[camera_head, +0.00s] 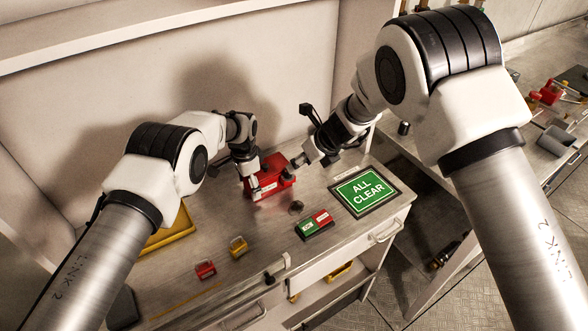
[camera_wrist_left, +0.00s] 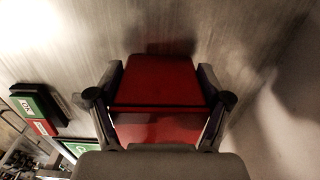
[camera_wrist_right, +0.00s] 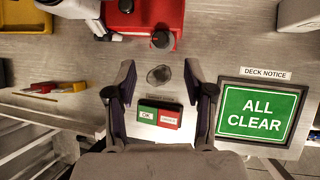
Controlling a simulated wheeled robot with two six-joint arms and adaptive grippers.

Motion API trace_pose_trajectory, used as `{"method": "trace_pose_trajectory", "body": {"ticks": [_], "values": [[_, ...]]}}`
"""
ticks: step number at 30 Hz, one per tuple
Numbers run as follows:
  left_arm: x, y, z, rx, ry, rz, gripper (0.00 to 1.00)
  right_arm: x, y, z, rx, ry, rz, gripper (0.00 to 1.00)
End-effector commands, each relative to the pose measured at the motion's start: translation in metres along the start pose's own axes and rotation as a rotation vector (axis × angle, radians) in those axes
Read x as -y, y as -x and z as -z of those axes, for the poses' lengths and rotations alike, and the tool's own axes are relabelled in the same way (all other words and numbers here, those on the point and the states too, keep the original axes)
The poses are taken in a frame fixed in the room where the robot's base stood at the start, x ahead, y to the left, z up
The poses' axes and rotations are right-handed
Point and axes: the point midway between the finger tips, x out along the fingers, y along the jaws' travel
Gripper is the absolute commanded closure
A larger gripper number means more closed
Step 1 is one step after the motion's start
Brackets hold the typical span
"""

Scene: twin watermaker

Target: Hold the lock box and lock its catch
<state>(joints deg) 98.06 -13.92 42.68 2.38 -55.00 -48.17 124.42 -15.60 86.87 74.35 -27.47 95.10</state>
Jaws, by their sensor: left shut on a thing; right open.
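The red lock box (camera_head: 268,188) stands on the metal worktop near the back wall. My left gripper (camera_head: 252,180) is shut on it from above. In the left wrist view the two fingers grip the sides of the red box (camera_wrist_left: 160,82). My right gripper (camera_head: 295,163) is open and empty, at the right side of the box. In the right wrist view the box (camera_wrist_right: 170,18) shows at the top, beyond the open fingers (camera_wrist_right: 158,85). A dark round knob (camera_wrist_right: 162,40) sits at the box's near edge; I cannot tell whether it is the catch.
A green-and-red block (camera_head: 314,225) and a small round dark piece (camera_head: 296,207) lie in front of the box. An "ALL CLEAR" sign (camera_head: 368,190) lies to the right.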

Motion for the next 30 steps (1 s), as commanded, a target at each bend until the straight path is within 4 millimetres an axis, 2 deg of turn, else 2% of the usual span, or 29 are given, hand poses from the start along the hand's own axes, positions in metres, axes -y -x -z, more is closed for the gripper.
{"method": "trace_pose_trajectory", "body": {"ticks": [3,6,9,16,17,18,30], "values": [[-0.001,-0.003,-0.002,0.005,-0.001,-0.004,0.75,0.001,0.029,0.000,0.002,0.000,0.002,0.47],[-0.001,-0.003,-0.002,0.006,-0.001,-0.005,0.75,0.000,0.045,0.000,0.001,-0.001,0.001,0.47],[-0.001,-0.003,-0.002,0.006,-0.001,-0.005,0.75,0.000,0.052,0.001,-0.001,-0.001,0.000,0.47],[-0.001,-0.003,-0.002,0.006,-0.001,-0.005,0.75,0.000,0.053,0.001,-0.001,0.000,0.000,0.47],[-0.001,-0.003,-0.002,0.006,-0.001,-0.005,0.12,0.000,0.053,0.001,-0.001,0.000,0.000,0.47],[-0.001,-0.003,-0.002,0.006,-0.001,-0.005,0.00,0.000,0.052,0.001,-0.001,0.000,0.000,0.47],[0.000,0.003,-0.001,0.003,0.000,-0.002,0.00,0.000,0.053,0.001,-0.001,0.000,0.000,0.47]]}}
